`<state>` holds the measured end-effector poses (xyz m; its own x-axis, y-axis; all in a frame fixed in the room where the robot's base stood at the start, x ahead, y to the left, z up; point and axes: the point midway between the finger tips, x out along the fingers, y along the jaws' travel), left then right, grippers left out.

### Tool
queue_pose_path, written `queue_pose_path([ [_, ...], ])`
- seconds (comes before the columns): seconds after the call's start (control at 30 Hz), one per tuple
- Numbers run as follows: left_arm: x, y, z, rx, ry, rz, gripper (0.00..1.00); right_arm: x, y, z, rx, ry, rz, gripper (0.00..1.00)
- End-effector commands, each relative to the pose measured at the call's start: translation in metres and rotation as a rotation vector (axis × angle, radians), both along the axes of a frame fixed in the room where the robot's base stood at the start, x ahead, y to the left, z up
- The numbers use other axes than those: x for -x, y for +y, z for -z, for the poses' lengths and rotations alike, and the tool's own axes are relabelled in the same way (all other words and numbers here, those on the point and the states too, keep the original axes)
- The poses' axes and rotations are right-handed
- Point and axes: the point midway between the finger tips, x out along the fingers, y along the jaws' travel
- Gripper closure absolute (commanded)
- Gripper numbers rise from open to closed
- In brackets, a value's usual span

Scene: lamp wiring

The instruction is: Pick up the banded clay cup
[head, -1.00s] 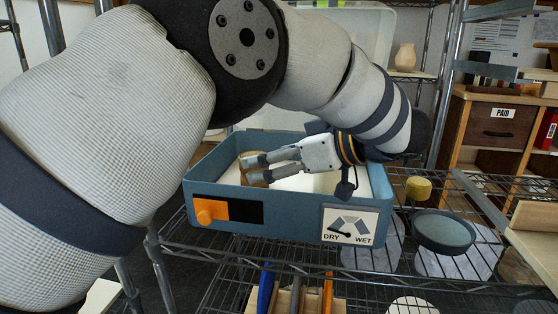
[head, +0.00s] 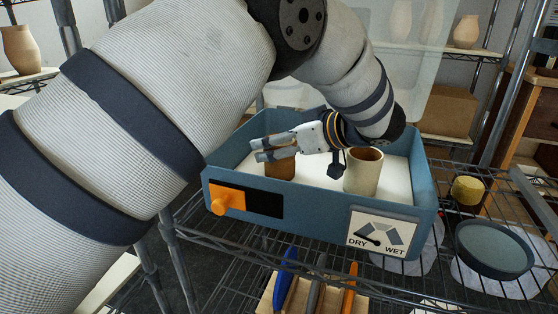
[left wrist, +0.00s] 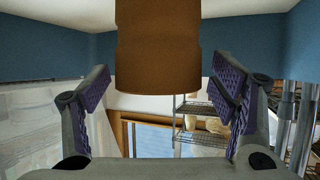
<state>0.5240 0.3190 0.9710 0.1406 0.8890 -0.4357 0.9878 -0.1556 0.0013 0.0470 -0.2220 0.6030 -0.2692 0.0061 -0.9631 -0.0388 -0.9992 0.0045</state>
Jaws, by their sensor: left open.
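A brown clay cup (head: 280,170) stands in the blue box (head: 322,196), near its left end and partly hidden by my left gripper (head: 260,150). The left gripper reaches in from the right, its fingers level with the cup's upper part. In the left wrist view the brown cup (left wrist: 157,50) comes in from the top edge, with faint ridges around it. It lies between the two spread purple finger pads of the gripper (left wrist: 164,88), with a gap on each side. A cream cup with a brown inside (head: 362,172) stands further right in the box. My right gripper is not in view.
A round dish (head: 493,248) and a yellow sponge-like piece (head: 468,190) lie to the right. Tools with coloured handles (head: 284,279) stand below.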

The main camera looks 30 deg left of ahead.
Motion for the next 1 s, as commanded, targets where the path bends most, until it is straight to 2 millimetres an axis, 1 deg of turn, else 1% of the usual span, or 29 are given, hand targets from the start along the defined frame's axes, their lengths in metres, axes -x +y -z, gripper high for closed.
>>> queue_pose_path([
  [0.17, 0.0, 0.001, 0.001, 0.0, 0.0, 0.0, 0.21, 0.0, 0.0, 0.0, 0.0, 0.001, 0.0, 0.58],
  [0.2, 0.0, 0.001, 0.001, 0.0, 0.0, 0.0, 0.26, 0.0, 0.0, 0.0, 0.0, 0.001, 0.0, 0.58],
  [0.27, 0.0, 0.001, 0.001, 0.0, 0.0, 0.0, 0.39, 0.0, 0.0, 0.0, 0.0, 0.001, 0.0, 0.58],
  [0.3, 0.0, 0.001, 0.001, 0.0, 0.0, 0.0, 0.48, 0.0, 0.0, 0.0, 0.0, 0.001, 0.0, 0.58],
  [0.37, 0.0, 0.001, 0.0, 0.0, 0.0, 0.0, 0.62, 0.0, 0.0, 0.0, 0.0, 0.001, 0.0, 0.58],
  [0.4, 0.0, 0.0, 0.001, 0.0, 0.001, 0.0, 0.71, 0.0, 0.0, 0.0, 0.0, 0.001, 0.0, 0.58],
  [0.43, 0.0, 0.0, 0.001, 0.0, 0.001, 0.0, 0.78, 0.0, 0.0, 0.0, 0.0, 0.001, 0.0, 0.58],
  [0.47, 0.0, 0.0, 0.001, 0.0, 0.001, 0.0, 0.82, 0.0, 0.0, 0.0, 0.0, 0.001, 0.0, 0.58],
  [0.67, 0.0, 0.0, 0.0, -0.001, 0.0, 0.0, 0.82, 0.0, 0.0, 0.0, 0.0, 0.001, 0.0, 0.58],
  [0.77, -0.001, 0.001, -0.005, -0.001, -0.001, 0.0, 0.82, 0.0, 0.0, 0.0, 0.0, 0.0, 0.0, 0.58],
  [0.87, -0.001, 0.001, -0.019, 0.0, -0.005, -0.001, 0.82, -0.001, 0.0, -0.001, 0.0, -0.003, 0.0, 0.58],
  [0.93, -0.001, 0.0, -0.034, 0.001, -0.008, 0.0, 0.82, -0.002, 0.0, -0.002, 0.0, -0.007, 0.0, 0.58],
  [1.0, 0.014, -0.005, -0.057, 0.0, -0.011, 0.001, 0.82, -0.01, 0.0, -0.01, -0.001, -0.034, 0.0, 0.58],
])
